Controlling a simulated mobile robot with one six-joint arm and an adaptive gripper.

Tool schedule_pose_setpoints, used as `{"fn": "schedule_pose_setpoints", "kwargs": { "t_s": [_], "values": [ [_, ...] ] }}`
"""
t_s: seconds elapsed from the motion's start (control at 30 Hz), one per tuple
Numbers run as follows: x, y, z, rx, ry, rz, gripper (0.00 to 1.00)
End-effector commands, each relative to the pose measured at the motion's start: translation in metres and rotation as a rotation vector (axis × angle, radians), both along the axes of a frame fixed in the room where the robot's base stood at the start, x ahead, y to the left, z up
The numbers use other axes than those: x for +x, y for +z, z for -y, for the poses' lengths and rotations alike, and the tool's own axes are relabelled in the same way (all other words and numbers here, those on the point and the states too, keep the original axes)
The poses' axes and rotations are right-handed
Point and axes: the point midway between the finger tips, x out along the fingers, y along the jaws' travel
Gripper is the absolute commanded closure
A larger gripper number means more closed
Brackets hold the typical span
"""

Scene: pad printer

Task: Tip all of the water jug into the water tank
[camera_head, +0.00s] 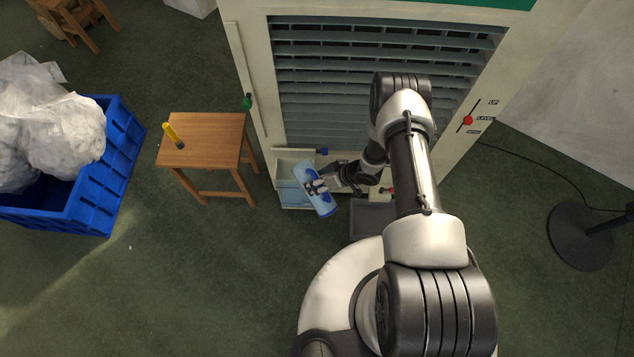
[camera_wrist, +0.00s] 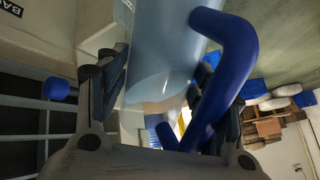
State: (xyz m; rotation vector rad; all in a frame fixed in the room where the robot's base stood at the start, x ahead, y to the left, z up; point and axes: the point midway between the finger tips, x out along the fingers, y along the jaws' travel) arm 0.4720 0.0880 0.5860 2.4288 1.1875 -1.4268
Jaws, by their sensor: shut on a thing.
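The water jug (camera_head: 315,187) is light blue with a darker blue handle. My gripper (camera_head: 322,184) is shut on it and holds it tilted at the front of the machine, over or beside the water tank (camera_head: 292,163), a pale open box low on the machine's front. In the wrist view the jug's translucent body (camera_wrist: 165,50) lies between my gripper's fingers (camera_wrist: 160,95), with the thick blue handle (camera_wrist: 232,75) on the right. A faint edge shows inside the jug; I cannot tell how much water it holds. The jug hides part of the tank.
The machine has a slatted front (camera_head: 330,75) and a red level knob (camera_head: 467,120). A wooden stool (camera_head: 205,150) with a yellow marker-like object (camera_head: 170,133) stands left. A blue crate (camera_head: 100,205) with filled bags is further left. A dark round stand (camera_head: 575,235) is right.

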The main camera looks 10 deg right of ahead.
Motion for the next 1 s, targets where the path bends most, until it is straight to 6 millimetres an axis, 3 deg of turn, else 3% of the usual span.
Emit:
{"fn": "schedule_pose_setpoints", "kwargs": {
  "t_s": [1.0],
  "values": [
    [0.014,0.042,-0.008,-0.218,0.005,-0.356,0.67]
  ]
}}
